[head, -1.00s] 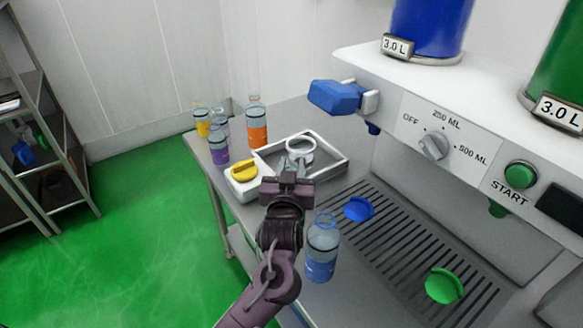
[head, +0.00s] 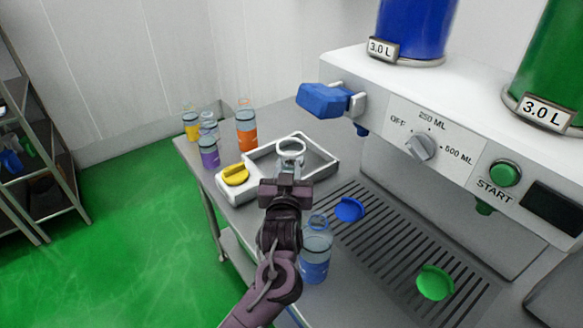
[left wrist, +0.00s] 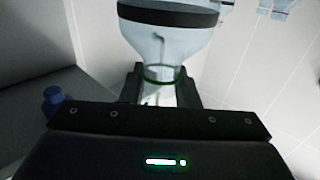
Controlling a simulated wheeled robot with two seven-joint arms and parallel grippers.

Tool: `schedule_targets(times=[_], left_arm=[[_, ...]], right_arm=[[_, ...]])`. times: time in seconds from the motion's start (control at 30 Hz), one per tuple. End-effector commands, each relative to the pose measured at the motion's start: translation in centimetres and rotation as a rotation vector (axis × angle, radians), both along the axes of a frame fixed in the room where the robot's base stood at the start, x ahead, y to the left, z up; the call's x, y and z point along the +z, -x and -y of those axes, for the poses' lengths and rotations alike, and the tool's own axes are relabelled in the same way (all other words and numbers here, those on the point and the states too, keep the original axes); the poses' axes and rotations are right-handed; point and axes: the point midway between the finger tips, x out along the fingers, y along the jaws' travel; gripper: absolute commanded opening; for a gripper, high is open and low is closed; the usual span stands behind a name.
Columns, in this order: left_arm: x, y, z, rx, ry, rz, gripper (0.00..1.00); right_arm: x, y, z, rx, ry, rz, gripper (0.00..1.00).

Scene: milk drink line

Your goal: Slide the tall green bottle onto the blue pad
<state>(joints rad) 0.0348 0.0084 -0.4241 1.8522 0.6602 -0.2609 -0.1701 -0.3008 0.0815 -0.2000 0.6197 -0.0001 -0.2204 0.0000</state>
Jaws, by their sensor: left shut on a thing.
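In the left wrist view, my left gripper (left wrist: 160,92) is shut on the neck of a clear bottle (left wrist: 165,45) with a green ring at the neck and a dark band higher in the picture. In the head view, my left gripper (head: 287,182) hides most of what it holds, so I cannot tell the bottle's label colour. A round blue pad (head: 349,209) with a raised tab lies on the slotted grate to the right of the gripper. A clear bottle with a blue label (head: 316,268) stands upright just right of my left arm. My right gripper is out of view.
A white tray (head: 322,172) with a yellow tabbed disc (head: 236,175) lies beyond the gripper. Purple (head: 209,158), orange (head: 247,138) and yellow (head: 191,130) bottles stand behind it. A green pad (head: 435,283) lies on the grate. The dispenser (head: 390,95) overhangs it.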

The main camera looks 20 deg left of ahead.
Motion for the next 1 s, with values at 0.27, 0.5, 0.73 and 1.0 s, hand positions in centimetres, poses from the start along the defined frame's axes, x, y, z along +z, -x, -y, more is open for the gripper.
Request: schedule_targets(times=[0.27, 0.5, 0.73, 1.0], left_arm=[[0.0, 0.6, -1.0, 0.001, 0.000, 0.000, 0.06], [0.0, 1.0, -1.5, -0.001, 0.000, -0.001, 0.06], [0.1, 1.0, -1.5, 0.000, 0.000, -0.001, 0.06], [0.0, 1.0, -1.5, 0.000, 0.000, 0.000, 0.29]], right_arm=[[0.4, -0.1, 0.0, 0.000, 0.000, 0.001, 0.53], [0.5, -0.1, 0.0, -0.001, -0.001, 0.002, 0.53], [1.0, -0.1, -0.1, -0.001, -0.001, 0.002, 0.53], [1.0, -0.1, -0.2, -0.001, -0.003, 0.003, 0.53]])
